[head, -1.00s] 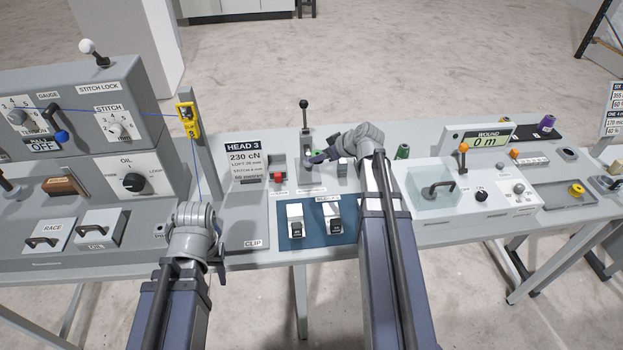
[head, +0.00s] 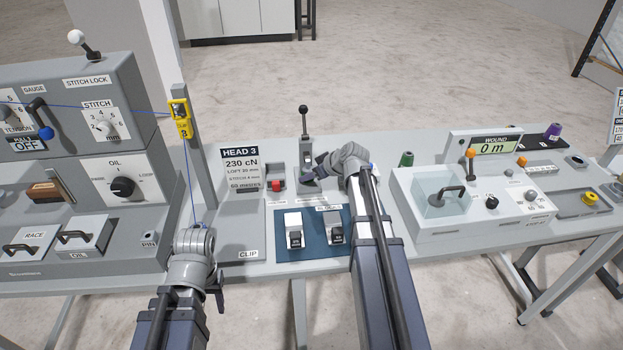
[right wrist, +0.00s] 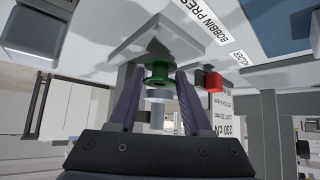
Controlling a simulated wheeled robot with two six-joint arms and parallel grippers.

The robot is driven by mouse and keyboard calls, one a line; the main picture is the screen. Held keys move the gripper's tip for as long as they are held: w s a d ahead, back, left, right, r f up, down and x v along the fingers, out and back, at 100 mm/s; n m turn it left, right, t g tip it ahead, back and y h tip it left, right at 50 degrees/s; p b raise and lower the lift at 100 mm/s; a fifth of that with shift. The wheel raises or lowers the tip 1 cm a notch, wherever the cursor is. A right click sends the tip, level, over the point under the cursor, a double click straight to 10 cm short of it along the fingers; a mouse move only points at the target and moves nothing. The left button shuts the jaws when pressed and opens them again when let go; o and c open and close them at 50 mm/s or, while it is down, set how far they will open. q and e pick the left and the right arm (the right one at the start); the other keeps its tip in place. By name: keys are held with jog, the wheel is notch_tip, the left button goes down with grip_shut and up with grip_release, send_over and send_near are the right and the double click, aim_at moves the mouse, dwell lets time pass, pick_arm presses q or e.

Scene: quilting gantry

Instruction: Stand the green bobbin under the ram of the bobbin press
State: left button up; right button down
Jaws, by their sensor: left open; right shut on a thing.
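The green bobbin (right wrist: 158,73) is between the fingers of my right gripper (right wrist: 157,84), which is shut on it. The right wrist view looks at the press upside down: the bobbin is close to the grey base plate (right wrist: 138,38) of the bobbin press, in line with the round grey ram (right wrist: 160,96). I cannot tell whether it touches the plate. In the head view my right gripper (head: 314,172) is at the foot of the press (head: 305,150), with its black-knobbed lever up; the bobbin is hidden there. My left gripper (head: 218,287) is open and empty by the table's front edge.
A green spool (head: 406,159) stands to the right, beside the winder box (head: 465,205). A blue thread runs by the yellow unit (head: 181,118) at left.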

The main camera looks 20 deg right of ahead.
jog(key=shift+s+d+f, duration=0.1)
jog(key=shift+f, duration=0.65)
pick_arm(q)
jog(key=shift+f, duration=0.55)
pick_arm(e)
jog(key=shift+r, duration=0.15)
pick_arm(q)
jog(key=shift+f, duration=0.1)
pick_arm(e)
jog(key=shift+c, duration=1.7)
grip_release()
jog(key=shift+s+r, duration=0.1)
jog(key=shift+r, duration=0.1)
pick_arm(q)
notch_tip(320, 180, up, 9)
jog(key=p, duration=0.8)
jog(key=shift+f, duration=0.15)
pick_arm(e)
jog(key=v, duration=1.1)
jog(key=shift+s+r, duration=0.2)
jog(key=shift+s, duration=0.1)
jog(key=shift+d, duration=0.1)
